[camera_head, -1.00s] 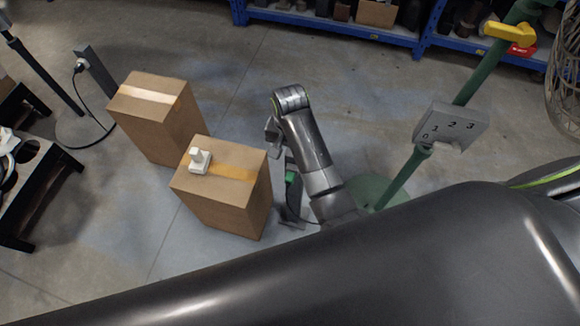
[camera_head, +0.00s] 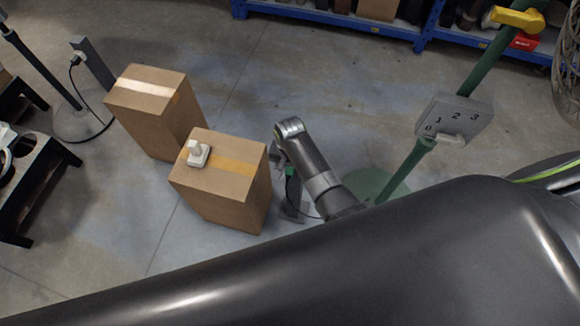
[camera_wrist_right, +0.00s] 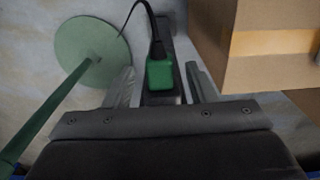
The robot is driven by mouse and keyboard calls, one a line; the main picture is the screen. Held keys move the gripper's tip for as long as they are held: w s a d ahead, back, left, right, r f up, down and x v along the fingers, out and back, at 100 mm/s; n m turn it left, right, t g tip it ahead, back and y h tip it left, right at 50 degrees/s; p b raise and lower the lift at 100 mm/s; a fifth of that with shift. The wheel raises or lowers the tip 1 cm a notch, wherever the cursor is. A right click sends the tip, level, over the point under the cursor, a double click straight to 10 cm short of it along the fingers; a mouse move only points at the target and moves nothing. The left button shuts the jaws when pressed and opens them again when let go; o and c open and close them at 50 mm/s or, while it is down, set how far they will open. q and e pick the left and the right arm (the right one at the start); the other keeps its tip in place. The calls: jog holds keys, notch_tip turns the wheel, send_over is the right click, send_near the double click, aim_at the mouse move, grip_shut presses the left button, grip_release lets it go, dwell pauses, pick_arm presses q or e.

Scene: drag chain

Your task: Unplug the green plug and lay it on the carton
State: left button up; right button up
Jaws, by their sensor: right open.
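The green plug (camera_wrist_right: 160,73) has a black cable running up from its far end. It sits at a dark grey post or strip, and in the head view it shows as a small green patch (camera_head: 289,171) right of the nearer carton. My right gripper (camera_wrist_right: 159,87) is open, with one finger on each side of the plug; I cannot tell whether they touch it. The nearer carton (camera_head: 222,185) is brown with orange tape and has a white plug-like block (camera_head: 197,153) on top. My left gripper is out of view.
A second carton (camera_head: 150,120) stands behind to the left. A green stand with a numbered grey box (camera_head: 456,118) and yellow handle (camera_head: 517,18) is at right. A black-framed stand (camera_head: 38,190) is at left. The carton top right of the white block is clear.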

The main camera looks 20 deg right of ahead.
aim_at(287, 179)
grip_shut()
dwell(0.5)
jog(key=shift+s+a+p, duration=0.1)
jog(key=shift+s+p, duration=0.15)
jog(key=shift+p, duration=0.05)
jog(key=shift+s+a+p, duration=0.45)
jog(key=shift+s+p, duration=0.2)
jog(key=shift+s+a+p, duration=0.25)
jog(key=shift+s+p, duration=0.1)
